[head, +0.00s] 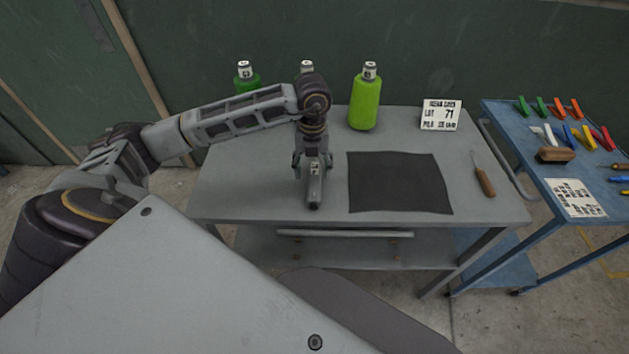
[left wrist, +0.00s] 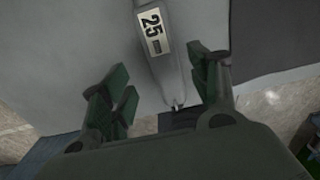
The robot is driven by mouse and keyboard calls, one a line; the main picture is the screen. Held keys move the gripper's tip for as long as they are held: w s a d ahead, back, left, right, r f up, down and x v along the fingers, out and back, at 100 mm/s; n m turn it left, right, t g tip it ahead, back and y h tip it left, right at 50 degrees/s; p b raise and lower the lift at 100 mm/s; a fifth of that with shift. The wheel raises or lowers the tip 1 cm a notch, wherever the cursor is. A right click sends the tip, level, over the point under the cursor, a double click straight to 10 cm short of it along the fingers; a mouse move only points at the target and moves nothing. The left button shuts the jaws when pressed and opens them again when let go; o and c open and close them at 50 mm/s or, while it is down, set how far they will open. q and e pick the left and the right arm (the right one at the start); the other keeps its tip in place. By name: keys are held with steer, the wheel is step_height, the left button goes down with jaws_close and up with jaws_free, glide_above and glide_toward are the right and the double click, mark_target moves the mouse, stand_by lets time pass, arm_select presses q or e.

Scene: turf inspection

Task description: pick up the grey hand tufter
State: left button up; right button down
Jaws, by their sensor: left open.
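The grey hand tufter (head: 314,190) lies on the grey table (head: 235,190), left of a dark mat. Its front end points toward me in the head view, and my left gripper hides its rear part. My left gripper (head: 312,165) points down over the tufter with its fingers open. In the left wrist view the tufter (left wrist: 160,55), with a white "25" label, runs between the open green-padded fingers of the gripper (left wrist: 168,90). Gaps show on both sides. I cannot tell whether the fingertips are at its height or above it. My right gripper is not in view.
The dark mat (head: 398,182) lies flat beside the tufter. A wood-handled tool (head: 485,182), a sign (head: 440,114) and a bright green bottle (head: 366,100) are on the table. More bottles stand behind my arm. A blue cart (head: 530,160) with clips and a brush stands at the right.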

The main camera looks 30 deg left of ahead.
mark_target(314, 177)
arm_select(q)
steer(key=shift+f, duration=0.1)
steer(key=shift+w+d+f, duration=0.1)
steer(key=shift+f, duration=0.5)
steer(key=f, duration=0.2)
steer(key=shift+w+f+p, duration=0.2)
steer(key=shift+f+p, duration=0.2)
steer(key=shift+f, duration=0.55)
steer(key=shift+c, duration=0.2)
steer(key=c, duration=1.3)
steer(key=shift+o, duration=0.2)
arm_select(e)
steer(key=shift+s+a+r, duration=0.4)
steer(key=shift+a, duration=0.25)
